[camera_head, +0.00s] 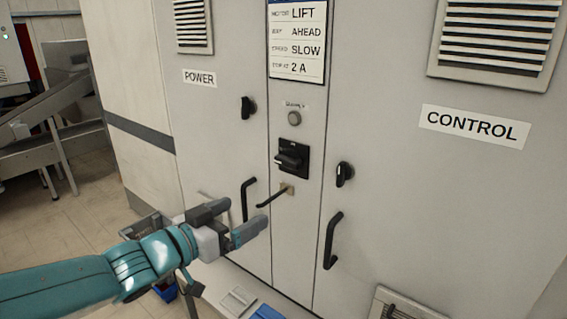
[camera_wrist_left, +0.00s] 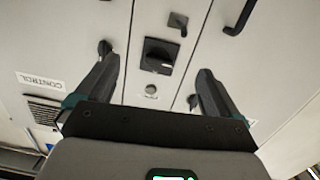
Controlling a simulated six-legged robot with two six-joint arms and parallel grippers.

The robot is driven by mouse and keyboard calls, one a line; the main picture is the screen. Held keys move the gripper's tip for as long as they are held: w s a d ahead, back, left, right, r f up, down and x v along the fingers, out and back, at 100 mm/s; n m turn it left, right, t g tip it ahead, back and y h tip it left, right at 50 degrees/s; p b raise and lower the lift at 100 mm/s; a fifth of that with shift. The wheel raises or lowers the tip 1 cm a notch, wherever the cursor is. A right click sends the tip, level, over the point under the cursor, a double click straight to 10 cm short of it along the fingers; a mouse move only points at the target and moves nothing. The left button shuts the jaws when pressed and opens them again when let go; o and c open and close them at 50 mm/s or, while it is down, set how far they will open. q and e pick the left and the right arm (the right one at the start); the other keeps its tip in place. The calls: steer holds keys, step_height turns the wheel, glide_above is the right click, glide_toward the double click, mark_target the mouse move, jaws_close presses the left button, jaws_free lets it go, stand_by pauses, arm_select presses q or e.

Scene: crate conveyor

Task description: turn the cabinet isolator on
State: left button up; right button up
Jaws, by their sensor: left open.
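The isolator (camera_head: 292,158) is a black rotary switch on a square black plate on the narrow middle panel of the grey cabinet. Its handle appears to lie roughly crosswise; its marks are too small to read. In the left wrist view the isolator (camera_wrist_left: 159,55) appears upside down, between and beyond the fingers. My left gripper (camera_head: 242,214) is open and empty, below and to the left of the isolator in the head view, apart from it. In the wrist view the left gripper's fingers (camera_wrist_left: 156,68) stand wide either side. My right gripper is not in view.
A round grey button (camera_head: 294,117) sits above. Door handles (camera_head: 332,240) and (camera_head: 247,199) and black door knobs (camera_head: 344,174) and (camera_head: 248,107) flank the panel. A status board (camera_head: 298,40) hangs above.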

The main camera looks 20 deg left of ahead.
arm_select(q)
step_height(320, 180, up, 3)
steer(key=a, duration=0.1)
steer(key=t+p, duration=0.1)
steer(key=p, duration=0.2)
glide_toward(285, 162)
steer(key=x, duration=0.8)
steer(key=shift+a, duration=0.15)
steer(key=shift+w+d, duration=0.3)
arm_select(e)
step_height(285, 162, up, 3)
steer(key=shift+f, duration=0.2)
arm_select(q)
steer(key=shift+a, duration=0.15)
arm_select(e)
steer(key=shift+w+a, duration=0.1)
arm_select(q)
steer(key=shift+c, duration=0.4)
steer(key=shift+w, duration=0.1)
steer(key=c, duration=1)
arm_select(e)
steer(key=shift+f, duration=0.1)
